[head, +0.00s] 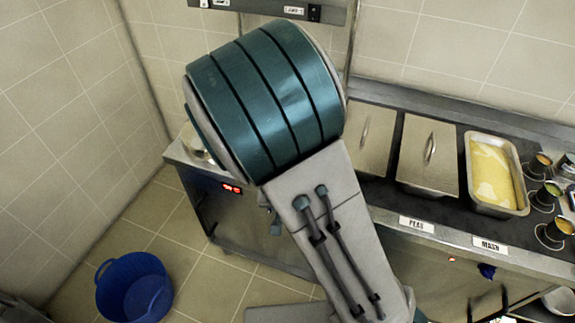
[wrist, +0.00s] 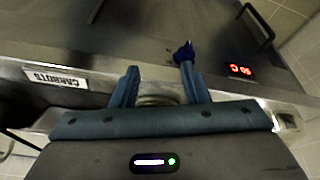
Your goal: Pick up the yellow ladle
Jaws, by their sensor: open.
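I cannot make out a yellow ladle in either view. My gripper (wrist: 158,68) shows in the wrist view with its two blue-grey fingers apart and nothing held between them. The fingers are over the metal front edge of the counter unit, between a CARROTS label (wrist: 55,78) and a red display (wrist: 240,70). A rounded metallic thing (wrist: 160,100) shows partly between the fingers; I cannot tell what it is. In the head view my arm covers the middle of the scene and hides much of the counter.
The counter holds lidded pans (head: 428,155) and an open tray of yellow food (head: 492,172), above PEAS and MASH labels. Small metal cups (head: 545,195) stand at the right. A blue tub (head: 134,288) is on the floor at left. A blue knob (wrist: 184,52) is near one fingertip.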

